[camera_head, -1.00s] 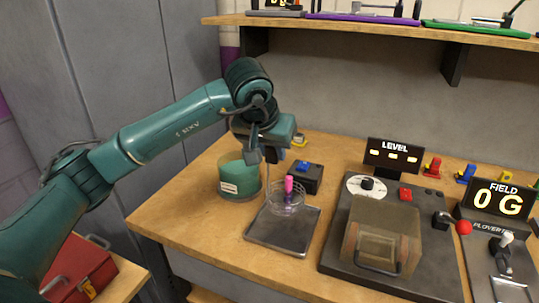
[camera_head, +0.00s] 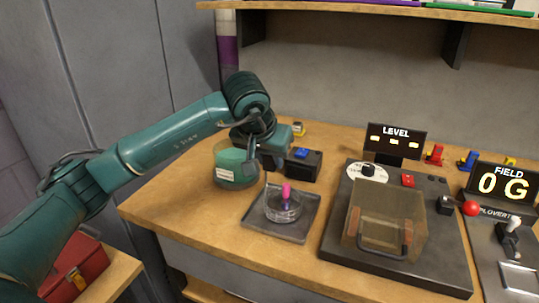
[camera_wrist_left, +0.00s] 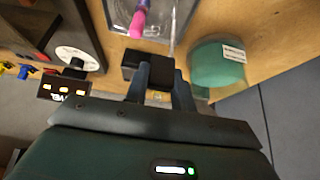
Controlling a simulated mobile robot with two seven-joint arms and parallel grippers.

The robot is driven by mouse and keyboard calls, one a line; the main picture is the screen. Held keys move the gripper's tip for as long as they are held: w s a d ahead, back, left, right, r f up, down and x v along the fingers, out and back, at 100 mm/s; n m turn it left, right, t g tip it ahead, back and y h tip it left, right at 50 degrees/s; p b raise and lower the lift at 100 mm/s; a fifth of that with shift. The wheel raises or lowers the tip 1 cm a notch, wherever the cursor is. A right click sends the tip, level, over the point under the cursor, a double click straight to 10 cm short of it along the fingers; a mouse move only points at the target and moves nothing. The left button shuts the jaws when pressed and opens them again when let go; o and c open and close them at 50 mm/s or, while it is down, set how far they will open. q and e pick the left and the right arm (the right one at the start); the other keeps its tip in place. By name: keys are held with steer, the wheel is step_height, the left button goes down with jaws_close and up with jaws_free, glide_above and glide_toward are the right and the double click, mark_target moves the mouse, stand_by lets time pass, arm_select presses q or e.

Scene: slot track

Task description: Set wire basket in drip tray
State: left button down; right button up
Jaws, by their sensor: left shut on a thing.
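The round wire basket (camera_head: 283,209) shows within the outline of the square grey drip tray (camera_head: 293,235) on the wooden bench. I cannot tell whether its bottom touches the tray. A pink and purple item (camera_head: 287,192) stands in the basket. My left gripper (camera_head: 265,165) is above the basket's left rear side, shut on its thin upright handle; the grip itself is partly hidden by the wrist. In the left wrist view, the left gripper (camera_wrist_left: 160,75) holds the rod, with the pink item (camera_wrist_left: 138,22) and tray (camera_wrist_left: 116,18) beyond. My right gripper is not in view.
A green tub (camera_head: 235,170) stands close left of the gripper. A black box with a blue button (camera_head: 302,165) is behind the tray. A machine with a clear cover (camera_head: 385,222) stands to the right. Bare bench lies in front of the tray.

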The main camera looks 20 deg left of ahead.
arm_select(q)
steer(key=shift+f, duration=0.2)
stand_by(0.6)
steer(key=c, duration=1.1)
jaws_free()
steer(key=shift+f, duration=0.1)
